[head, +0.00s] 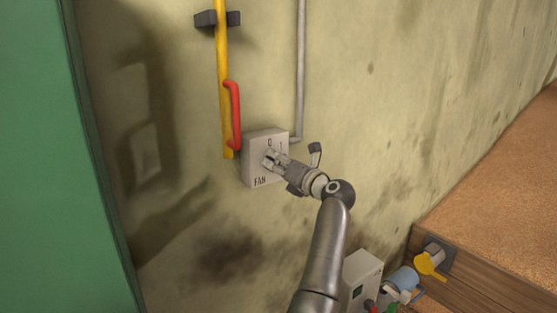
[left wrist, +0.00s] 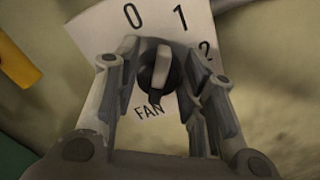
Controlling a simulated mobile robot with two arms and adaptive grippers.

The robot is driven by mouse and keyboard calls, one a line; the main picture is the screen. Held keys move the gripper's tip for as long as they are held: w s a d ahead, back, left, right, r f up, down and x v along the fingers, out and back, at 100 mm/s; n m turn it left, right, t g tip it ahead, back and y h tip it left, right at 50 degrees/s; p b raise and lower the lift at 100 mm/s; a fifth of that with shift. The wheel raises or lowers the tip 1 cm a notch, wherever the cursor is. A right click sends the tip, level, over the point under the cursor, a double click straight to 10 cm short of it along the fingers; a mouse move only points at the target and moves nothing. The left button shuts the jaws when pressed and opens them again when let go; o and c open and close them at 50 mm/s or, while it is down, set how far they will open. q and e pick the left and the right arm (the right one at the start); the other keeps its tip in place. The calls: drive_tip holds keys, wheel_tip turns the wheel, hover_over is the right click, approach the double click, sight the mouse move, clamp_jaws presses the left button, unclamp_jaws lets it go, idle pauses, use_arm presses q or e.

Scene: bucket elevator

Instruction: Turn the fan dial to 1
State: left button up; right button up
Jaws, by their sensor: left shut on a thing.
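The fan box (head: 254,166) is a pale grey switch box on the wall, marked FAN, with 0 and 1 showing in the head view. In the left wrist view its face (left wrist: 97,32) shows 0, 1 and 2 around the fan dial (left wrist: 161,69), a dark round knob with a light raised grip. The grip points up, roughly between 0 and 1; its exact setting is hard to tell. My left gripper (head: 270,159) is at the box, its fingers (left wrist: 160,55) on both sides of the dial and shut on it. My right gripper is not in view.
A yellow pole (head: 223,60) with a red handle (head: 235,115) stands just left of the box. A grey conduit (head: 301,70) runs down to the box's right side. Lower right are a grey control box (head: 361,272), a yellow lever (head: 430,264) and a wooden ledge (head: 490,275).

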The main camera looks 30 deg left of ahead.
use_arm(q)
drive_tip(key=shift+w+m+p, duration=0.1)
drive_tip(key=shift+m+p, duration=0.3)
drive_tip(key=shift+m, duration=0.6)
drive_tip(key=o, duration=1)
drive_tip(key=shift+c, duration=0.2)
wheel_tip(320, 180, up, 10)
drive_tip(key=shift+o, duration=0.3)
drive_tip(key=shift+w+f, duration=0.1)
